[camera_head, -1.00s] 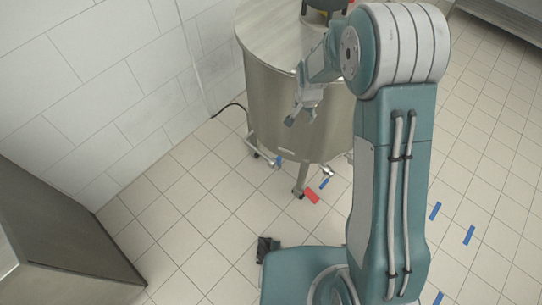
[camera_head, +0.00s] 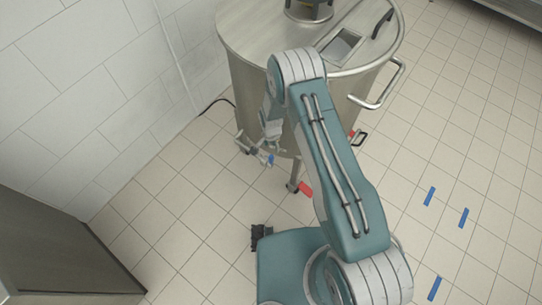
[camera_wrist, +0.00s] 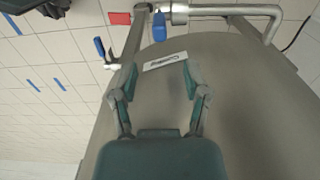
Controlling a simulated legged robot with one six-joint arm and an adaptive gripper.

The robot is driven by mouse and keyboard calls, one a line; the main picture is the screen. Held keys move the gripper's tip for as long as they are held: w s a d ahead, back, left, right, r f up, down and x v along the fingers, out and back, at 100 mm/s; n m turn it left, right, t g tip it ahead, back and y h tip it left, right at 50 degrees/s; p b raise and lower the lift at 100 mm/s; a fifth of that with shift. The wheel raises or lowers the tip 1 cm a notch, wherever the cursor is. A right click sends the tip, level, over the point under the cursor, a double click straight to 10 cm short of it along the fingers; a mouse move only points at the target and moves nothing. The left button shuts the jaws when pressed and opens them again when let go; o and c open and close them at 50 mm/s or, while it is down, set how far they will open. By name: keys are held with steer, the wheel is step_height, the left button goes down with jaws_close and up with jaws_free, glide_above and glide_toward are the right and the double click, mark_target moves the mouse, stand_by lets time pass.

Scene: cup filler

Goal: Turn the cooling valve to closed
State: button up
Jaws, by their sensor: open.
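A label that appears to read "Cooling" (camera_wrist: 165,61) is on the steel tank (camera_head: 248,95), just beyond my fingertips in the wrist view. Past the label, a blue valve handle (camera_wrist: 159,25) sits on a horizontal pipe. A blue handle also shows low on the tank in the head view (camera_head: 270,159). A second blue handle (camera_wrist: 99,47) stands left of the label in the wrist view. My gripper (camera_wrist: 160,81) is open and empty, pointing toward the label and the first handle, without visible contact with the handle. In the head view my arm hides part of the tank's lower front.
A bent metal pipe (camera_wrist: 268,14) runs right from the valve. A red marker (camera_head: 306,189) lies by a tank leg. A bar handle (camera_head: 386,88) juts from the tank's right side. Blue strips (camera_head: 463,217) mark open floor at right; a dark metal unit (camera_head: 50,240) stands at left.

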mark_target(271, 156)
step_height(271, 156, down, 10)
stand_by(0.5)
steer(key=shift+c, duration=0.3)
jaws_close()
